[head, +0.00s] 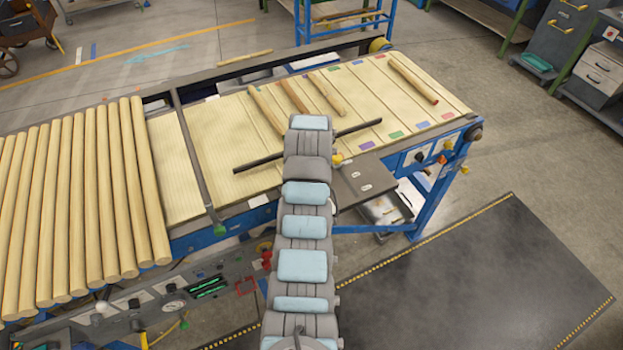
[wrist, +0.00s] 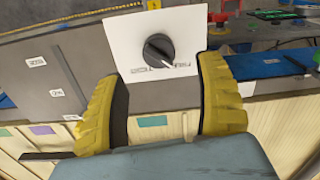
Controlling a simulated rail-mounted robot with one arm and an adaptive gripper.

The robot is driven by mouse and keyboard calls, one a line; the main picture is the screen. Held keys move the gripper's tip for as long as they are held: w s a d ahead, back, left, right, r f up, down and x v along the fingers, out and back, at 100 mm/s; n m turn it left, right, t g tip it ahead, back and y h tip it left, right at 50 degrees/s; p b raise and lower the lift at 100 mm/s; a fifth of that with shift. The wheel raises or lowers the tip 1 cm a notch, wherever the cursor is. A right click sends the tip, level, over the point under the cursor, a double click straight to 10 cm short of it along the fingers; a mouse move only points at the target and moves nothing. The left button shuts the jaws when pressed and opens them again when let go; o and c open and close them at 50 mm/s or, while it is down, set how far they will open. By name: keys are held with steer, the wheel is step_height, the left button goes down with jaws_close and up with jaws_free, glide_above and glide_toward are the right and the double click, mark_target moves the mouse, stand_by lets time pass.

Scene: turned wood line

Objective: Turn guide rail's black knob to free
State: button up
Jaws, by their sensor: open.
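In the wrist view a round black knob (wrist: 158,50) sits on a square white plate (wrist: 125,40). A pale pointer line on the knob aims down and to the right, toward small dark lettering too small to read surely. My gripper (wrist: 160,72) is open, with its yellow fingers to the left and right of the knob and nothing between them; contact with the plate cannot be told. In the head view my arm hides the knob and most of the gripper. A dark bar (head: 360,129), possibly the guide rail, crosses the ribbed bed behind my arm.
Long wooden rods (head: 85,190) lie on the left, and several loose rods (head: 412,80) lie on the ribbed bed. A grey shelf (head: 362,188) with white labels juts out right of my arm. A red button (wrist: 219,19) stands near the plate. A dark mat (head: 470,285) lies clear.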

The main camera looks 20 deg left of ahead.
steer(key=shift+r, duration=2.65)
steer(key=shift+w, duration=0.1)
